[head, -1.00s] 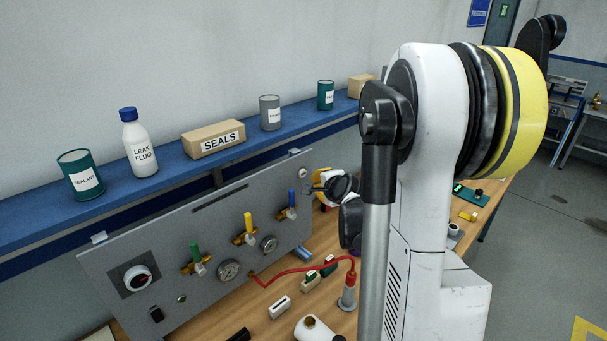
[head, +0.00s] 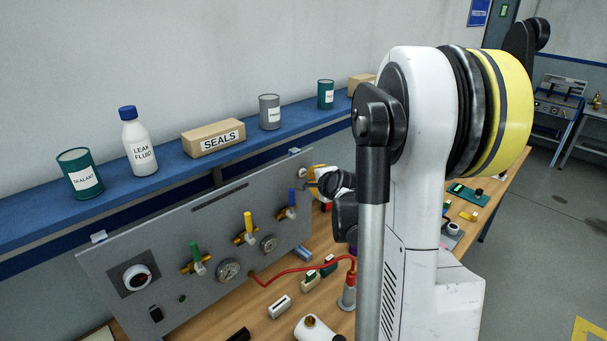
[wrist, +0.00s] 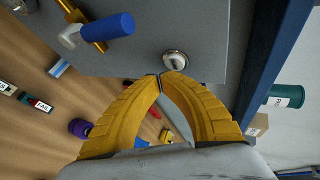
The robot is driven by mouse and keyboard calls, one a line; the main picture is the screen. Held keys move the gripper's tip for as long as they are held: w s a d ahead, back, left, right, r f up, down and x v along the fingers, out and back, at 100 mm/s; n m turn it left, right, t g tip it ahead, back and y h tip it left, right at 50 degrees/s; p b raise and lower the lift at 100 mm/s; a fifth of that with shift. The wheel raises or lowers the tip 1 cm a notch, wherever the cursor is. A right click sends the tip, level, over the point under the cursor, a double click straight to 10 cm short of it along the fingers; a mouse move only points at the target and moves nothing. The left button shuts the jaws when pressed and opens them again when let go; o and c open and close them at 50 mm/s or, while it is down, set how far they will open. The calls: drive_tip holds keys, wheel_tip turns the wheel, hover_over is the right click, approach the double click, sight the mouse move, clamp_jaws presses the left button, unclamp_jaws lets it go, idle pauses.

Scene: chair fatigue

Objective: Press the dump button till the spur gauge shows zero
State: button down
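The grey panel (head: 190,302) stands on the bench. A silver round button (wrist: 175,61) sits at its right end and shows small in the head view (head: 303,173); I take it for the dump button. My gripper (wrist: 160,76) has its yellow fingertips together, close beside the button; I cannot tell if they touch it. In the head view, the gripper (head: 316,172) is partly hidden by my arm. Two round gauges, a left one (head: 228,270) and a right one (head: 268,244), are on the panel; their labels and needles are too small to read.
Green, yellow and blue (wrist: 108,27) valve handles stick out from the panel; the blue one is near my gripper. A blue shelf (head: 105,205) with cans, a bottle and boxes runs above. Loose parts and a red hose (head: 300,268) lie on the wooden bench.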

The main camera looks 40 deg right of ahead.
idle(0.8)
drive_tip(key=shift+w, duration=0.4)
drive_tip(key=shift+w+b, duration=0.3)
drive_tip(key=shift+w, duration=0.1)
idle(0.5)
drive_tip(key=shift+s, duration=0.85)
drive_tip(key=s, duration=0.5)
drive_tip(key=shift+d+b, duration=0.2)
drive_tip(key=shift+b, duration=0.15)
idle(0.7)
